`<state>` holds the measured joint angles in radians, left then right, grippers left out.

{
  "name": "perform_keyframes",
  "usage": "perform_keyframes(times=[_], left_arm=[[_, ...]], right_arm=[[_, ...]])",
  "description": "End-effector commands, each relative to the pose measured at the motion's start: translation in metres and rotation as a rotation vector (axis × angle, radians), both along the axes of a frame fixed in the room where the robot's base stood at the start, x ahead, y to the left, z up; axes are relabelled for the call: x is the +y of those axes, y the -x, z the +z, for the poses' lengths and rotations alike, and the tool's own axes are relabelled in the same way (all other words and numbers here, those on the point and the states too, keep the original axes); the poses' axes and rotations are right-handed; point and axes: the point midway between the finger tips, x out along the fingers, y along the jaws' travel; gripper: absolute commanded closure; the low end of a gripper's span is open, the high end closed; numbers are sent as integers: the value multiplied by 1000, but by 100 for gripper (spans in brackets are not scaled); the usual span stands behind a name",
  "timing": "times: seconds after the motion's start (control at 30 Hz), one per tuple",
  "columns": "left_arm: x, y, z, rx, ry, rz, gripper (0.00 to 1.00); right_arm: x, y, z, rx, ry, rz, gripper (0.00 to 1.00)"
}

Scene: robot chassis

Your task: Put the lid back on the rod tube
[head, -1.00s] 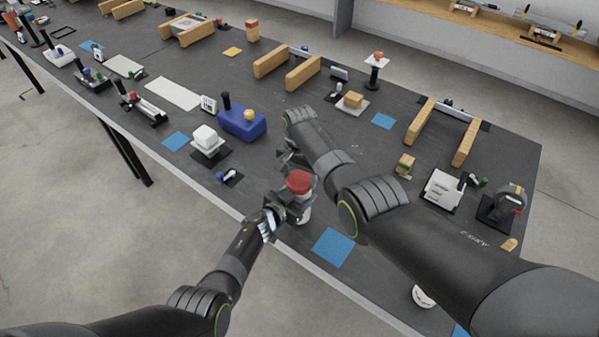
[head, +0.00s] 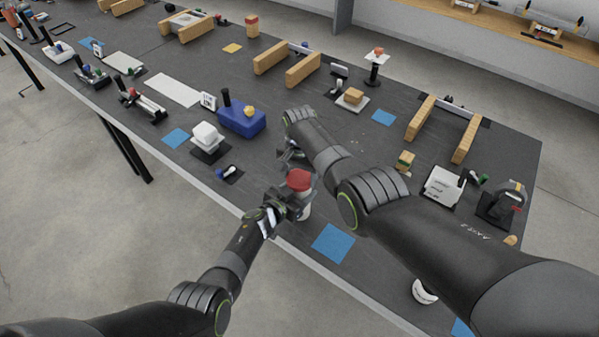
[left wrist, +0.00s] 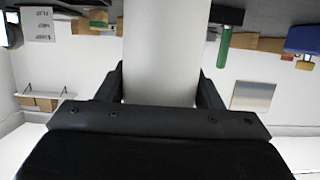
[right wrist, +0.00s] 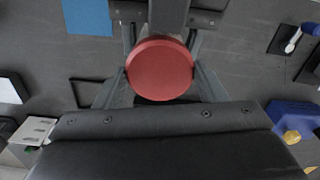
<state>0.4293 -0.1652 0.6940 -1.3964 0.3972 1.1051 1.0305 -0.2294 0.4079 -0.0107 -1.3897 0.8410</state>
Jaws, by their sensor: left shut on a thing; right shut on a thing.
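The rod tube (head: 306,212) is a white upright cylinder near the table's front edge. My left gripper (head: 294,203) is shut on its upper part, and the white tube wall (left wrist: 163,50) fills the middle of the left wrist view. The red round lid (head: 299,180) is at the top of the tube. In the right wrist view the lid (right wrist: 160,68) sits between the fingers of my right gripper (right wrist: 160,82), which is shut on it. The lid hides the tube's mouth, so I cannot tell whether the lid is seated or just above it.
A blue mat (head: 333,244) lies beside the tube. A blue block (head: 242,122) and a white box on a black base (head: 208,138) stand to the left. Wooden blocks (head: 404,160) and a white card stand (head: 444,186) are to the right. Dark tabletop is clear around the tube.

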Motion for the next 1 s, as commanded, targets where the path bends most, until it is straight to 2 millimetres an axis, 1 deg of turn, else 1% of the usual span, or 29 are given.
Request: perform_keyframes(times=[0.13, 0.17, 0.3, 0.37, 0.63, 0.77, 0.87, 1.0], left_arm=[[0, 0, 0, 0, 0, 0, 81], [0, 0, 0, 0, 0, 0, 81], [0, 0, 0, 0, 0, 0, 81], [0, 0, 0, 0, 0, 0, 81], [0, 0, 0, 0, 0, 0, 81], [0, 0, 0, 0, 0, 0, 81], [0, 0, 0, 0, 0, 0, 81], [0, 0, 0, 0, 0, 0, 81]], right_arm=[[0, 0, -3, -1, 0, 0, 60], [0, 0, -3, -1, 0, 0, 34], [0, 0, -3, -1, 0, 0, 16], [0, 0, -3, -1, 0, 0, 10], [0, 0, -2, -1, 0, 0, 10], [0, 0, 1, -1, -2, 0, 10], [1, -1, 8, -2, -1, 1, 10], [1, -1, 22, -3, -2, 0, 10]])
